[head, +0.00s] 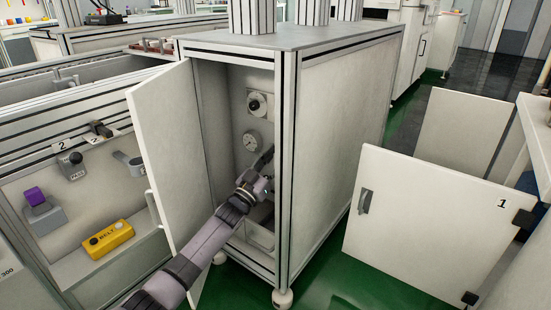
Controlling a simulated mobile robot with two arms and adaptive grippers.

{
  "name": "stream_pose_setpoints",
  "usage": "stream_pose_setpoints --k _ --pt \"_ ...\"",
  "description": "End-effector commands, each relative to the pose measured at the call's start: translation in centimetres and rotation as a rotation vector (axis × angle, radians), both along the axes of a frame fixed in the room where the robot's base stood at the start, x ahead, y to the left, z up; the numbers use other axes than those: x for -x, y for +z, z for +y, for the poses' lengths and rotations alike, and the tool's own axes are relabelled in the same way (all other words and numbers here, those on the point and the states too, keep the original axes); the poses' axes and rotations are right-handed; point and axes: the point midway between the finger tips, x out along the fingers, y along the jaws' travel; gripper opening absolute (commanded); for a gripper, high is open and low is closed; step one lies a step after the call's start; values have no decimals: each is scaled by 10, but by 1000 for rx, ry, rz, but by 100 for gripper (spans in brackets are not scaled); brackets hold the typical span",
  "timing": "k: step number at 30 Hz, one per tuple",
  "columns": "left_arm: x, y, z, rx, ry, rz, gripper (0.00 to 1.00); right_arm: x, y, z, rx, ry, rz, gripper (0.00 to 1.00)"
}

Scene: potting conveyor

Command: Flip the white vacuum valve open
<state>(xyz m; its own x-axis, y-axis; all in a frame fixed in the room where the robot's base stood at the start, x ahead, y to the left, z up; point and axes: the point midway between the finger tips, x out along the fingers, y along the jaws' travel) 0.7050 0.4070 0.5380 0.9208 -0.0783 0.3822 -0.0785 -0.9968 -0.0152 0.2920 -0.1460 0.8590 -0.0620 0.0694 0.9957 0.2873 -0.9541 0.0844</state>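My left arm reaches from the bottom of the head view into an open grey-white cabinet (345,130). Its gripper (266,160) is inside, close to the back panel and just right of and below a round gauge (251,140). The fingers are dark and partly hidden by the cabinet's front post, so I cannot tell whether they are open or touch anything. Above the gauge is a round dark knob (255,104) on a light plate. I cannot clearly make out a white vacuum valve; the gripper and post cover part of the panel. My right gripper is out of view.
The cabinet door (165,150) stands swung open to the left of the arm. A low door panel marked 1 (425,225) stands at right. At left is a panel with a yellow belt box (108,238) and a purple block (35,196). Green floor lies between.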

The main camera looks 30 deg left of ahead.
Motion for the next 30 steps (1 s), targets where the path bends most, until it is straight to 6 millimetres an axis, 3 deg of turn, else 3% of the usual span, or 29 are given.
stream_pose_setpoints --k 8,21,30 --pt "18 -9 1 -1 0 2 32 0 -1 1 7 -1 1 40" --pt "93 -40 8 0 0 3 32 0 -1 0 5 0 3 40" --pt "111 -46 10 0 0 0 32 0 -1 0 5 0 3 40"
